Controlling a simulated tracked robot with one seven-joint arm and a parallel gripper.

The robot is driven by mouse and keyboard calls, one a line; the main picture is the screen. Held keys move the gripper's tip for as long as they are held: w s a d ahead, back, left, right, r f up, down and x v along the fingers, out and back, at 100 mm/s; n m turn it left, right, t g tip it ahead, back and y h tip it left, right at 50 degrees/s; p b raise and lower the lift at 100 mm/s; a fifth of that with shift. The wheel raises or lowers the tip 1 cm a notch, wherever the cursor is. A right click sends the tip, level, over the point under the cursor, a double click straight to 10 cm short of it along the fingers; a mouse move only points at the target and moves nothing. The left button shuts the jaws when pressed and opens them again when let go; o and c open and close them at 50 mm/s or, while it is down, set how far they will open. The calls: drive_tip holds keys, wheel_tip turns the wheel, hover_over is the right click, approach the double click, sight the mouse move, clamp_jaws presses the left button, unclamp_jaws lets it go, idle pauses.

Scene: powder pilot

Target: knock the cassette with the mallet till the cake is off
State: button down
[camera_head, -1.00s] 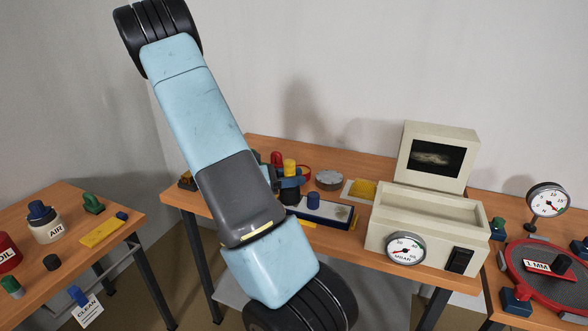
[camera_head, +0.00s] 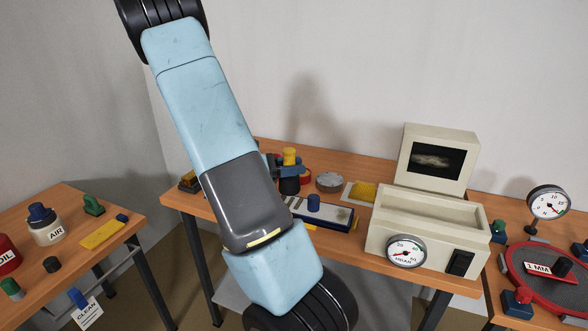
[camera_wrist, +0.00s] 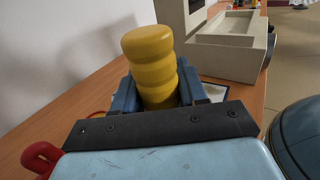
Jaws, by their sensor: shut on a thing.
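My gripper (camera_head: 290,171) is above the middle table, its blue jaws shut on a yellow ribbed handle (camera_head: 289,155), which I take to be the mallet's. The handle stands upright between the jaws in the wrist view (camera_wrist: 150,58). A dark cylinder (camera_head: 289,186) shows just below the jaws, perhaps the mallet's head. A flat white-and-blue block with a blue knob (camera_head: 313,203) lies to the right and nearer; it may be the cassette. My arm hides part of its left end. I cannot make out the cake.
A grey round lid-like thing (camera_head: 329,181) and a small tray with yellow stuff (camera_head: 364,191) lie behind the block. A cream instrument box with a dial (camera_head: 430,222) stands to the right. A red handle-like thing (camera_wrist: 41,157) is close by in the wrist view.

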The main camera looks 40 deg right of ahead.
sight(294, 181)
wheel_tip(294, 181, down, 5)
drive_tip(key=shift+f, duration=0.1)
drive_tip(key=shift+r, duration=2.6)
drive_tip(key=shift+f, duration=0.1)
wheel_tip(294, 181, down, 5)
drive_tip(key=shift+f, duration=0.15)
drive_tip(key=shift+r, duration=2.65)
idle(0.4)
